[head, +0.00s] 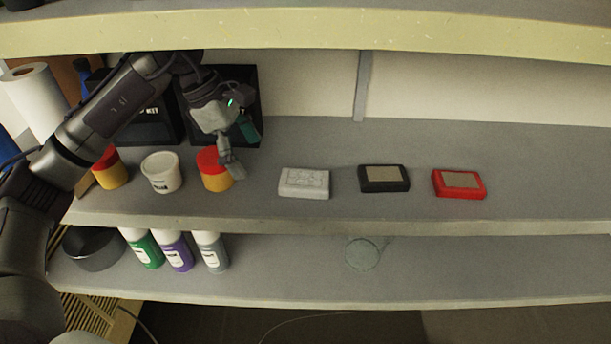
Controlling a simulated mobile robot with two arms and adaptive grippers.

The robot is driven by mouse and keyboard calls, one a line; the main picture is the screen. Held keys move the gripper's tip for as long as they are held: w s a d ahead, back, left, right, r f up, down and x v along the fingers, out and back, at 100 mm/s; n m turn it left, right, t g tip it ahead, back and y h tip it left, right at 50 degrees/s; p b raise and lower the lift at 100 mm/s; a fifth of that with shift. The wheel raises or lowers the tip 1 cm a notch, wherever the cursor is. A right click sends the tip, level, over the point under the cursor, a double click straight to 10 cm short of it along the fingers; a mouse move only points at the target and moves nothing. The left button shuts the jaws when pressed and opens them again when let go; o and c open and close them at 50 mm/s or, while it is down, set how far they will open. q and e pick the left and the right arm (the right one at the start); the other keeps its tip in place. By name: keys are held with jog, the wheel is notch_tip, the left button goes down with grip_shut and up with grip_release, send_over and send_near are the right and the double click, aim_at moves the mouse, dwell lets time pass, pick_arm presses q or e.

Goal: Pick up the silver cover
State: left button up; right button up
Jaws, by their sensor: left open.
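The silver cover (303,183) looks like a pale grey, flat rectangular block with a pattern on its top. It lies flat on the upper grey shelf, left of a black one (384,179) and a red one (459,184), both with tan tops. My left gripper (233,168) is open and empty. It points down by the red-lidded yellow jar (213,178), to the left of the silver cover and apart from it. The gripper hides part of that jar. My right gripper is not in view.
A white tub (161,173) and another red-lidded jar (110,170) stand farther left. Black boxes stand behind my left arm. A cream shelf edge (400,30) runs overhead. Bottles (178,252) and a round grey item (362,254) are on the lower shelf. The upper shelf's right end is clear.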

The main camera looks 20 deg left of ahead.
pick_arm(q)
jog(key=p, duration=0.3)
send_over(304, 178)
jog(key=a, duration=0.3)
jog(key=shift+s+r, duration=0.2)
jog(key=shift+s, duration=0.15)
jog(key=shift+w+d+f, duration=0.15)
jog(key=shift+d, duration=0.4)
jog(key=p+x, duration=0.1)
jog(key=x, duration=0.3)
jog(key=shift+p, duration=0.4)
jog(key=shift+d+f, duration=0.15)
jog(key=shift+f, duration=0.35)
jog(key=shift+f+b, duration=0.25)
jog(key=shift+b, duration=0.25)
jog(key=shift+c, duration=0.2)
